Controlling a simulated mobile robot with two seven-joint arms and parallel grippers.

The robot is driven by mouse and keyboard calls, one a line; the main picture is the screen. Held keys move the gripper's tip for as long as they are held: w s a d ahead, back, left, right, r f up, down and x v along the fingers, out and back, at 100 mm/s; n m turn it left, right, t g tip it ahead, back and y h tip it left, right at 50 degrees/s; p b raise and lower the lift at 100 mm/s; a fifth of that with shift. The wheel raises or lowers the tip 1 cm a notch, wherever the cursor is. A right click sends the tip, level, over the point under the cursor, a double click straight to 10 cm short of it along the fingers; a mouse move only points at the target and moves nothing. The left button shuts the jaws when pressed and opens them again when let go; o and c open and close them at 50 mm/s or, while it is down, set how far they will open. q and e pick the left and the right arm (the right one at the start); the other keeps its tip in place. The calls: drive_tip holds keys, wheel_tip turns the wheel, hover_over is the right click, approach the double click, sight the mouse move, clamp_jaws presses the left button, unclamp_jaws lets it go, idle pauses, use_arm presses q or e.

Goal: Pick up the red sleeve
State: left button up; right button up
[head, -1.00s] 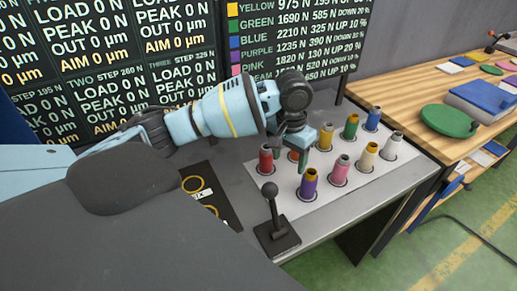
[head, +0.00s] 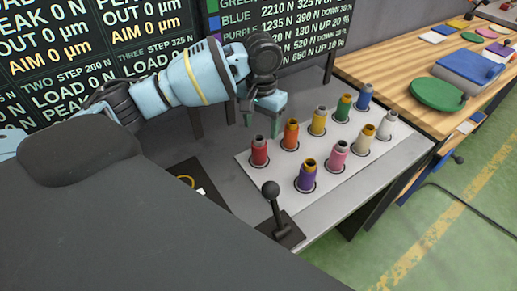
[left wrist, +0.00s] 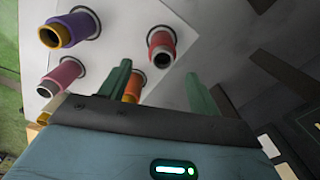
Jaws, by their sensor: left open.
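The red sleeve (head: 259,152) stands upright at the near left corner of the white board, with a grey top. In the left wrist view the red sleeve (left wrist: 161,47) is beyond the fingertips, between their lines. My left gripper (head: 262,108) is open and empty, above the bench behind the red sleeve and apart from it. Its two green fingers also show in the left wrist view (left wrist: 158,78). My right gripper is not in view.
Several other sleeves stand on the white board (head: 311,189), including an orange one (head: 290,134) beside the red and a purple one (head: 307,175) in front. A black lever (head: 273,205) rises at the bench's near edge. A wooden table (head: 400,75) stands at the right.

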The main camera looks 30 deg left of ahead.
sight(259, 137)
use_arm(q)
wheel_tip(259, 137, down, 2)
drive_tip(key=shift+a+f, duration=0.1)
drive_tip(key=shift+s+a+f, duration=0.1)
drive_tip(key=shift+s+f, duration=0.05)
drive_tip(key=shift+f, duration=1.1)
drive_tip(key=shift+s+f, duration=0.1)
drive_tip(key=shift+f, duration=1.15)
drive_tip(key=c, duration=1.3)
drive_tip(key=shift+r, duration=0.15)
